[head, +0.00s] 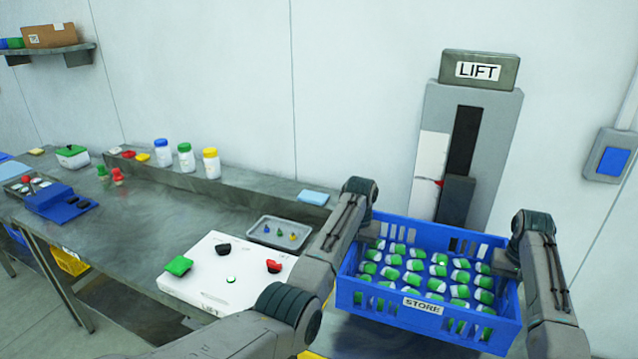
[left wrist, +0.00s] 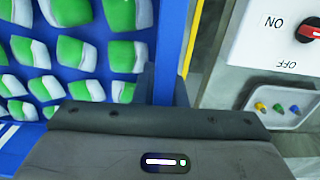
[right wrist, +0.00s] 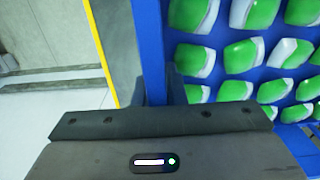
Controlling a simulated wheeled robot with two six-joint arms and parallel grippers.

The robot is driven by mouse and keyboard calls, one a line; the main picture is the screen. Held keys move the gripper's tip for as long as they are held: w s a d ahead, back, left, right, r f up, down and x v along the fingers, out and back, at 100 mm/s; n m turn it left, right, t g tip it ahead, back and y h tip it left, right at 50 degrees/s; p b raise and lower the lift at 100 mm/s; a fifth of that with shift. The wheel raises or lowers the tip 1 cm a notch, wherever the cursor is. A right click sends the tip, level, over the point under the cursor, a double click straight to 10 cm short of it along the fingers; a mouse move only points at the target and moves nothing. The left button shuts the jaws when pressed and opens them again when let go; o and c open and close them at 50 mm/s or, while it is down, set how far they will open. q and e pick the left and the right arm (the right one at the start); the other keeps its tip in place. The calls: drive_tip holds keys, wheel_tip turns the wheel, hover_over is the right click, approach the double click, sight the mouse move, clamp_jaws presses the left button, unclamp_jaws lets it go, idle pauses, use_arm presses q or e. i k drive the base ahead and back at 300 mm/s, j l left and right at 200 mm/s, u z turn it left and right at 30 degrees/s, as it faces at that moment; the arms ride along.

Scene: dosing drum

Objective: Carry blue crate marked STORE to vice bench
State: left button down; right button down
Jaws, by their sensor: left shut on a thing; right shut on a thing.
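The blue crate marked STORE (head: 428,318) is at the right of the head view, in front of the LIFT column. It holds several green-and-white containers (head: 430,265) in rows. My left gripper (head: 362,222) is shut on the crate's left wall, and my right gripper (head: 516,262) is shut on its right wall. In the left wrist view the crate wall (left wrist: 172,50) runs into the jaws. In the right wrist view the other wall (right wrist: 152,50) does the same. The crate looks level. Whether it rests on something is hidden.
A white control box (head: 215,285) stands left of the crate. The LIFT column (head: 462,150) rises behind it. A yellow edge (right wrist: 100,55) lies beside the crate.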

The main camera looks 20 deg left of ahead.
sight(146, 221)
drive_tip(key=i+j+u, duration=0.1)
drive_tip(key=j+u, duration=0.2)
drive_tip(key=j, duration=0.2)
drive_tip(key=i+j+u, duration=0.15)
drive_tip(key=j+u, duration=0.15)
drive_tip(key=j, duration=0.2)
drive_tip(key=i+j+u, duration=0.25)
drive_tip(key=j, duration=0.2)
drive_tip(key=i+j+u, duration=0.15)
drive_tip(key=j+u, duration=0.15)
drive_tip(key=j, duration=0.15)
drive_tip(key=i+j+u, duration=0.3)
drive_tip(key=i+l, duration=0.3)
drive_tip(key=l, duration=0.15)
